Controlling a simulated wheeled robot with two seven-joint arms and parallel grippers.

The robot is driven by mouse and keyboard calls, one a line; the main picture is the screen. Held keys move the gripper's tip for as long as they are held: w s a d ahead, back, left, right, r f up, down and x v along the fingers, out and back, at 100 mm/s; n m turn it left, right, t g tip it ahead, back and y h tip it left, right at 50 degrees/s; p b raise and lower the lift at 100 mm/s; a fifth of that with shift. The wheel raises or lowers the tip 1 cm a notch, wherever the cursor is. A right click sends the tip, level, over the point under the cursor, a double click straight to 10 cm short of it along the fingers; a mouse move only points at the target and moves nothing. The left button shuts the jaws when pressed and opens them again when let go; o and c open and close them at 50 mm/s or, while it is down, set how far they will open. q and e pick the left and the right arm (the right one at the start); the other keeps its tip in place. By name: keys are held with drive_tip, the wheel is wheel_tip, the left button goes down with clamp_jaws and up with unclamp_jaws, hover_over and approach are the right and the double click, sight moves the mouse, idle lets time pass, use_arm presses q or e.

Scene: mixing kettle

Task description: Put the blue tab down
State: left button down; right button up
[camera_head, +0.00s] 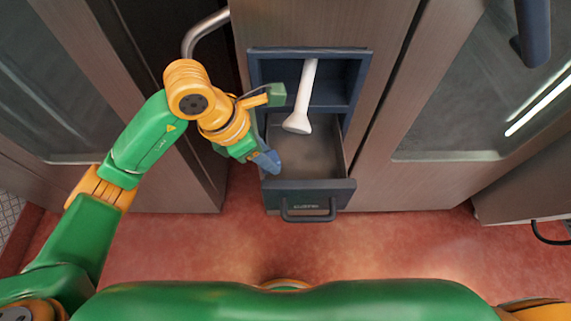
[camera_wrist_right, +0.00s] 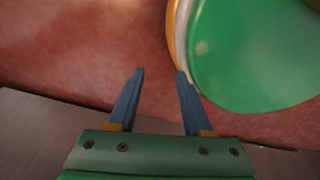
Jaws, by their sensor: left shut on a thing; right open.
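My left gripper (camera_head: 268,163) is at the left side of the open drawer, pointing down and right, with its tips near the drawer's left wall. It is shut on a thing. The blue tab cannot be told apart from the blue fingers at this size. The drawer (camera_head: 312,186) is pulled out, with a dark handle on its front, and its visible floor looks bare. My right gripper (camera_wrist_right: 158,75) is open and empty in the right wrist view, with red floor behind its fingers.
A white tool (camera_head: 299,122) with a long shaft and flared end stands or hangs in the blue-grey recess (camera_head: 345,56) above the drawer. Brown cabinet doors (camera_head: 462,185) flank it. A curved metal handle (camera_head: 204,28) is near my left wrist. Red floor (camera_head: 400,245) is clear in front.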

use_arm(q)
hover_over(290, 173)
drive_tip(key=s+a, duration=0.1)
drive_tip(key=a, duration=0.1)
wheel_tip(290, 173, down, 5)
drive_tip(key=shift+d+r+b, duration=0.15)
drive_tip(key=shift+b, duration=0.2)
drive_tip(key=f, duration=0.3)
drive_tip(key=shift+w+d, duration=0.15)
drive_tip(key=shift+d, duration=0.05)
drive_tip(key=shift+f, duration=0.35)
use_arm(e)
drive_tip(key=shift+w+d+f, duration=0.2)
drive_tip(key=shift+w+f, duration=0.35)
drive_tip(key=shift+w, duration=0.05)
use_arm(q)
drive_tip(key=shift+f+b, duration=0.15)
drive_tip(key=shift+b, duration=0.2)
drive_tip(key=shift+c, duration=2.1)
unclamp_jaws()
use_arm(e)
drive_tip(key=shift+s+f, duration=0.15)
drive_tip(key=shift+s, duration=0.05)
drive_tip(key=shift+s, duration=0.1)
